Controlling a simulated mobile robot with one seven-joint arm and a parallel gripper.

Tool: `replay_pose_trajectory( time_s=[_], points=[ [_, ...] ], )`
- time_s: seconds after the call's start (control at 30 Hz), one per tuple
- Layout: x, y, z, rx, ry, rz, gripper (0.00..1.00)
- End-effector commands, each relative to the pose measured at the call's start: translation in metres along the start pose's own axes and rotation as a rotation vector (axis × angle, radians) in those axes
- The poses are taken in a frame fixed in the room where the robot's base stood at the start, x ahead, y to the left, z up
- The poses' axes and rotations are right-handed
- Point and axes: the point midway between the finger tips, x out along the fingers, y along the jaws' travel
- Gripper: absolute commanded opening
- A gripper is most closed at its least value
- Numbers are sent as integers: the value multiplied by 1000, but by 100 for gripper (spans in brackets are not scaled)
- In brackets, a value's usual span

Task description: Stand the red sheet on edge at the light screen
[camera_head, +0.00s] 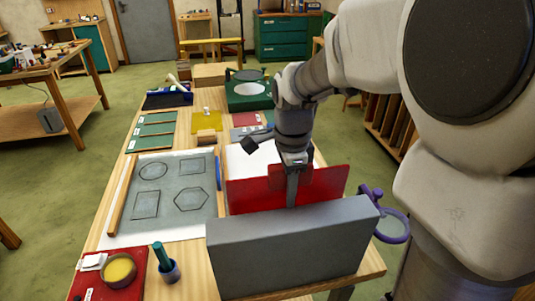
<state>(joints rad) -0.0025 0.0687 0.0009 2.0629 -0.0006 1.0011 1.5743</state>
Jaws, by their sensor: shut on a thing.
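The red sheet (246,194) stands on edge, roughly upright, in the front right part of the workbench. My gripper (292,190) points down at its middle and is shut on it. A long grey box (290,250) stands right in front of the sheet and hides its lower edge. I cannot tell whether the sheet touches the box or the bench. A white panel (248,161) shows behind the sheet, partly hidden by it and by my arm. I cannot tell for sure which of these is the light screen.
A grey board with drawn outlines (172,190) lies left of the sheet. A red mat (88,283) with a yellow-filled bowl (119,270) and a green-handled tool in a cup (164,262) are at front left. A purple-rimmed magnifier (392,226) is close by at right.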

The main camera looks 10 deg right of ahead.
Motion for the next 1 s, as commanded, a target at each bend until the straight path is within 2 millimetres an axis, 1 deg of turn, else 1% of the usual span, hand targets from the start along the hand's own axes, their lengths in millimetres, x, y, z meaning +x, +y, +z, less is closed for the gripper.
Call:
replay_pose_trajectory(
  time_s=[0.03, 0.13, 0.17, 0.3, 0.33, 0.37, 0.77, 0.87, 1.0],
  points=[
    [6, 2, 0, 0, 0, 10, 0],
    [7, 3, 0, 0, 0, 13, 0],
    [7, 3, 0, 0, 0, 13, 37],
    [8, 3, 0, 0, 0, 15, 62],
    [8, 3, 0, 0, 0, 15, 67],
    [8, 3, 0, 0, 0, 16, 70],
    [8, 5, 0, 0, 0, 25, 70],
    [1, 6, 0, 0, 0, 25, 70],
    [-20, 4, 0, 1, 0, 21, 70]
  ],
)
